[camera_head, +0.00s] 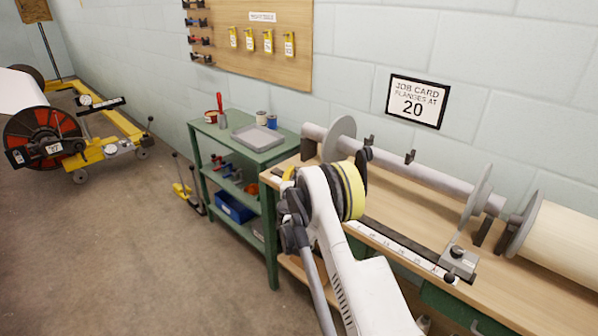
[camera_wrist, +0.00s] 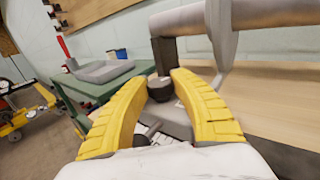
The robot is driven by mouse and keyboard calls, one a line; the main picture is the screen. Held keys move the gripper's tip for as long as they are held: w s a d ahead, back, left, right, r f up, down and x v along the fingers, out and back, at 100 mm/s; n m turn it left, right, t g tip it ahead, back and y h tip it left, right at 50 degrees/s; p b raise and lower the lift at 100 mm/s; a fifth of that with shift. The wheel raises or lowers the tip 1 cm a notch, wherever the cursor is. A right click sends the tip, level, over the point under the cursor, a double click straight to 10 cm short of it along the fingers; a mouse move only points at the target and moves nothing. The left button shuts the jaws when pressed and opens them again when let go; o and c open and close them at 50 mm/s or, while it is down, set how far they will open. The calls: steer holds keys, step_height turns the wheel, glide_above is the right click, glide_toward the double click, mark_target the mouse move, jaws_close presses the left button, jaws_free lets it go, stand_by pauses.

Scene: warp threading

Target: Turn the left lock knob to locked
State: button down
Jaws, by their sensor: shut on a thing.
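The left lock knob (camera_wrist: 160,88) is a dark round knob on a grey metal block in the wrist view. My gripper (camera_wrist: 159,81) has its two yellow fingers on either side of it, closed on the knob. In the head view my white wrist hides the knob, and only a bit of a yellow finger (camera_head: 289,174) shows. The knob's pointer or lock marking cannot be read. The left flange (camera_head: 339,136) is a grey disc on the grey tube (camera_head: 415,178). It also shows in the wrist view (camera_wrist: 223,36), above and right of the knob.
A right lock knob (camera_head: 456,252) sits by the right flange (camera_head: 476,197). A white scale (camera_head: 400,250) runs along the wooden bench (camera_head: 520,285). A green shelf table (camera_head: 245,150) with a grey tray (camera_head: 258,137) stands left. A job card (camera_head: 416,101) reads 20.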

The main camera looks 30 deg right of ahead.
steer(key=m+g+h, duration=0.6)
steer(key=g, duration=0.1)
steer(key=shift+w+a, duration=0.1)
steer(key=shift+m+g+h, duration=0.3)
steer(key=shift+g, duration=0.2)
steer(key=c, duration=1.1)
jaws_free()
steer(key=shift+o, duration=0.2)
steer(key=v, duration=1.2)
